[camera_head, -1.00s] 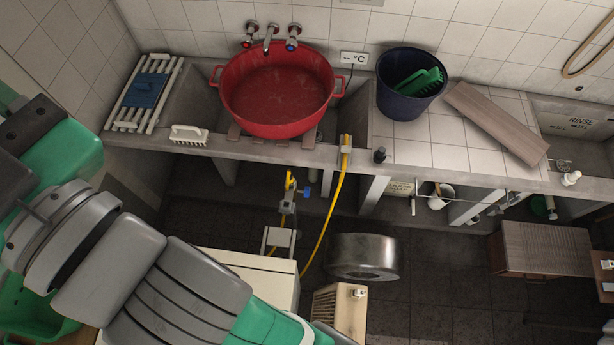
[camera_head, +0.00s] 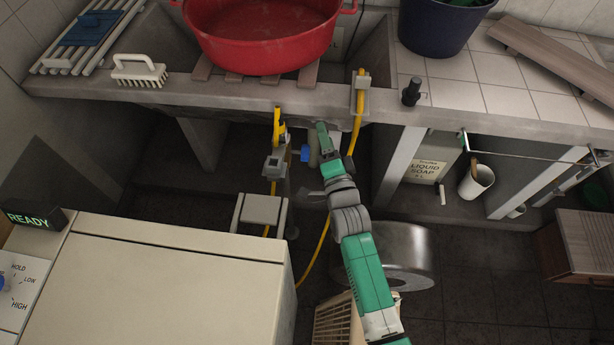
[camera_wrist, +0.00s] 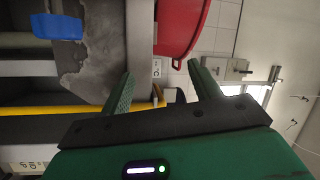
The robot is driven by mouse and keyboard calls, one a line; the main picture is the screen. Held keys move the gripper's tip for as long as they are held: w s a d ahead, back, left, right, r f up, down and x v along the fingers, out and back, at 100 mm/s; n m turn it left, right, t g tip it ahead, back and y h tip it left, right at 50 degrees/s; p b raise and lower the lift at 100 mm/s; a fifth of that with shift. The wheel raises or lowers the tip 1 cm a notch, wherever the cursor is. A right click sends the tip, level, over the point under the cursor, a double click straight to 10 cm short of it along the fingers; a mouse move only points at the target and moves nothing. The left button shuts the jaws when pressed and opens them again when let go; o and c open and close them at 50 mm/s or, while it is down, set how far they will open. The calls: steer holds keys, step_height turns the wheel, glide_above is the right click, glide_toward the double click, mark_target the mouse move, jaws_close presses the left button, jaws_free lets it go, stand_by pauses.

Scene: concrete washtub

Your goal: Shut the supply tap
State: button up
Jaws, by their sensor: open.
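A blue handle (camera_head: 305,153) shows under the concrete washtub, beside a pale upright pipe (camera_head: 314,148); I take it as the supply tap. The handle also shows at the upper left of the wrist view (camera_wrist: 57,27). My gripper (camera_head: 322,132) is under the front edge of the tub, just right of the blue handle in the head view. In the wrist view my gripper (camera_wrist: 161,80) is open, its two green fingers apart with nothing held between them. The handle lies outside the fingers, to the left. Part of the pipe is hidden behind my gripper.
A yellow hose (camera_head: 328,222) hangs over the tub edge right of my gripper. A grey fitting with a yellow top (camera_head: 275,165) stands left of the handle. A cream machine (camera_head: 170,265), a metal drum (camera_head: 405,255) and a slatted crate (camera_head: 335,320) stand in front.

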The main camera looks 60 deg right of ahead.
mark_target(306, 153)
steer(key=w+a+f+m+y+b, duration=0.1)
steer(key=a+f+m+y+b, duration=0.3)
steer(key=f, duration=0.8)
steer(key=w+d, duration=0.1)
steer(key=d, duration=0.1)
steer(key=w+d+h, duration=0.1)
steer(key=w+d, duration=0.1)
steer(key=w+d+r+n+h+p, duration=0.1)
steer(key=w, duration=0.1)
steer(key=shift+w+d, duration=0.15)
steer(key=shift+d, duration=0.25)
steer(key=c, duration=0.9)
